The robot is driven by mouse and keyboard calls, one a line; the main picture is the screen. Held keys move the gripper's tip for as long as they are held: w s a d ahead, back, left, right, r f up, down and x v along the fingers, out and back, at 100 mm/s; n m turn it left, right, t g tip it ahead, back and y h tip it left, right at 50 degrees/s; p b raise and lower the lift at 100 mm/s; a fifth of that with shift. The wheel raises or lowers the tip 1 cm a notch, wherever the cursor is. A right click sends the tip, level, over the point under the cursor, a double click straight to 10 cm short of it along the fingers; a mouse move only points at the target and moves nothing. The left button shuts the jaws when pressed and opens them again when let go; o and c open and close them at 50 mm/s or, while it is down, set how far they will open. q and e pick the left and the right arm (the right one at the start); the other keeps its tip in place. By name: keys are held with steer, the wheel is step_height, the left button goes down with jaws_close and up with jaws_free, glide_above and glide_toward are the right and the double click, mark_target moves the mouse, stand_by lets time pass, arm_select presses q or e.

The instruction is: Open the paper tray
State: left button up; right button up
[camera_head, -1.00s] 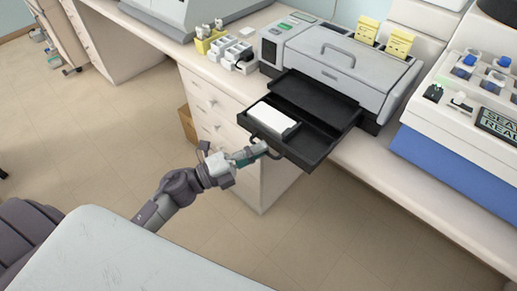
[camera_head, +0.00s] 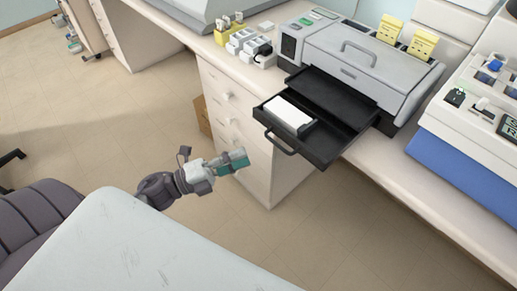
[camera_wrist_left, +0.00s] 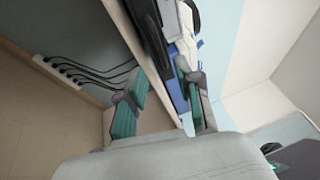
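The black paper tray (camera_head: 345,139) is pulled well out from the front of the grey printer-like machine (camera_head: 360,65). A stack of white paper (camera_head: 288,115) lies in its left part. Its dark loop handle (camera_head: 280,144) is on the front edge. My left gripper (camera_head: 240,161) is left of and below the handle, with a visible gap between them. In the left wrist view, the two teal-padded fingers of my left gripper (camera_wrist_left: 160,100) are apart, with nothing held between them. My right gripper is not in view.
The white counter (camera_head: 410,185) holds yellow and white racks (camera_head: 240,42) left of the machine and a white-and-blue device (camera_head: 465,135) to its right. White drawers (camera_head: 228,96) stand below. Open floor lies between.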

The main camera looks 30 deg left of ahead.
arm_select(q)
steer(key=shift+v, duration=1.6)
steer(key=s+a+f+n+g+y, duration=0.15)
steer(key=f+n+y, duration=0.35)
steer(key=f, duration=0.5)
steer(key=a+f+n+y, duration=0.3)
steer(key=f+n, duration=0.3)
steer(key=f, duration=0.5)
steer(key=s+a+f+n+y, duration=0.15)
steer(key=f+n+y, duration=0.35)
steer(key=f, duration=0.5)
steer(key=s+d+f+n+g, duration=0.4)
steer(key=s+f+g, duration=0.2)
steer(key=s+f, duration=0.4)
steer(key=s+d+f+n+g, duration=0.4)
steer(key=s+f, duration=0.7)
steer(key=s, duration=0.5)
steer(key=shift+n+g+y, duration=0.3)
steer(key=shift+n+g, duration=0.2)
steer(key=shift+g, duration=0.45)
